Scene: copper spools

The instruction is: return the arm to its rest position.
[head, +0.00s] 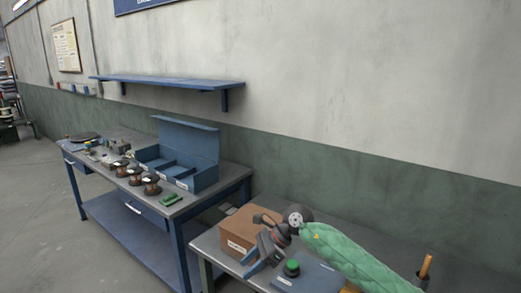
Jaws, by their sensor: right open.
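My right arm in a pale green sleeve (355,262) reaches in from the lower right. My right gripper (256,257) is open and seems empty, in front of a brown cardboard box (240,226). From this angle I cannot tell whether it touches the box. Three copper spools, near (151,185), middle (135,176) and far (121,168), stand in a row on the left workbench (200,197). A blue case (205,178) with its lid up stands behind them. My left gripper is not in view.
A green button (292,264) on a dark base sits close right of my right gripper. A blue-grey panel (312,279) and a holder with an orange-brown handle (426,266) are further right. A blue shelf (170,82) hangs on the wall. A gap separates the benches.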

